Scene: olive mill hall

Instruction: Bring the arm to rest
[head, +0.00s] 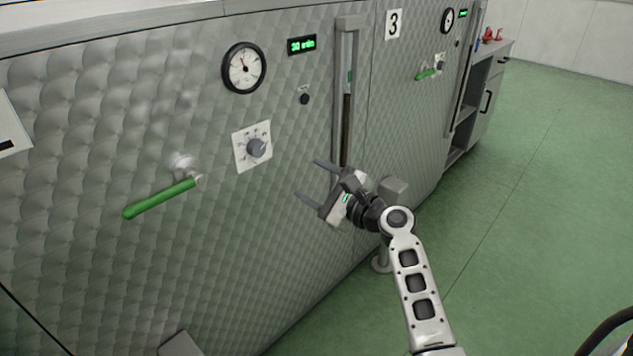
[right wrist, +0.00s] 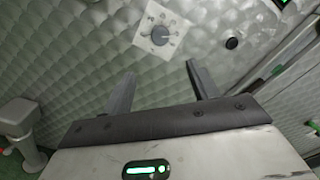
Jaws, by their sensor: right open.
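My right gripper (head: 310,181) is open and empty, held in front of the quilted metal machine front (head: 110,120), below and to the right of a dial knob (head: 256,148). In the right wrist view its two fingers (right wrist: 160,88) stand apart with nothing between them. The dial knob also shows in that view (right wrist: 159,36), beyond the fingers, and the gripper looks clear of it. My right arm reaches in from the lower right. My left gripper is not in view.
A green lever handle (head: 160,198) sticks out at the left. A round gauge (head: 244,68), a "30 min" display (head: 301,45) and a vertical sight tube (head: 347,100) are on the front. A grey valve or pipe fitting (head: 393,188) stands close behind my wrist. Green floor (head: 550,200) is free at right.

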